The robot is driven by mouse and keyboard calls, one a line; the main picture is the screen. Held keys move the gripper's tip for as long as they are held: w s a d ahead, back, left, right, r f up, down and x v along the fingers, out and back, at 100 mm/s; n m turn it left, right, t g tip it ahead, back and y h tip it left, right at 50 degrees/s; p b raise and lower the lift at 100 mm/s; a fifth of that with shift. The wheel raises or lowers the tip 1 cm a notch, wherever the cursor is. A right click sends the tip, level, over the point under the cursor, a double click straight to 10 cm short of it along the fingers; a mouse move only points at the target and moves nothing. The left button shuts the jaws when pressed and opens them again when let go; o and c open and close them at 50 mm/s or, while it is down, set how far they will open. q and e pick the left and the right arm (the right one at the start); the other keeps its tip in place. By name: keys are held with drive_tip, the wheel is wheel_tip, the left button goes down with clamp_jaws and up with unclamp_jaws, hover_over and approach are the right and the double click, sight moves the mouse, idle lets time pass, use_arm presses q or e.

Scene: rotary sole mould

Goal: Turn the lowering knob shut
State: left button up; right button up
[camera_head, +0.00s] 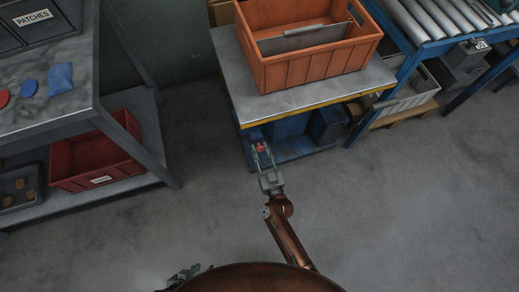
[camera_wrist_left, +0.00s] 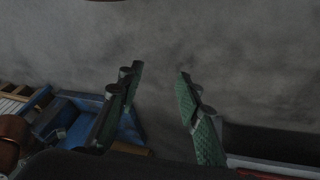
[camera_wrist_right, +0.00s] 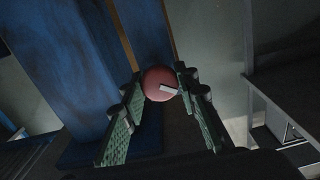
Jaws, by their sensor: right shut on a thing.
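The lowering knob is a round red knob with a white mark across it; it shows in the right wrist view (camera_wrist_right: 160,84) and, small, in the head view (camera_head: 261,147). It is at the front of the blue base (camera_head: 292,148) under the grey-topped table. My right gripper (camera_wrist_right: 161,77) is shut on the knob, with one green-padded finger on each side. My left gripper (camera_wrist_left: 158,70) is open and empty over the floor. Only a bit of it shows at the bottom edge of the head view (camera_head: 185,274).
An orange crate (camera_head: 318,72) stands on the grey tabletop (camera_head: 240,70) with a yellow front edge. A shelf rack (camera_head: 150,140) with a red bin (camera_head: 98,158) stands at left. A roller conveyor (camera_head: 420,22) is at right. The floor in front is clear.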

use_arm(q)
drive_tip(key=shift+r, duration=0.1)
use_arm(e)
drive_tip(key=shift+m, duration=0.3)
drive_tip(key=m, duration=0.2)
drive_tip(key=shift+m+p, duration=0.3)
drive_tip(key=m, duration=0.4)
drive_tip(key=shift+f, duration=0.1)
drive_tip(key=shift+s+m, duration=0.1)
drive_tip(key=shift+m, duration=1.5)
use_arm(q)
drive_tip(key=shift+s+a+r+g, duration=0.4)
drive_tip(key=shift+s+a+r, duration=0.05)
drive_tip(key=shift+s+r, duration=0.1)
drive_tip(key=shift+w, duration=0.3)
use_arm(e)
drive_tip(key=shift+m, duration=0.3)
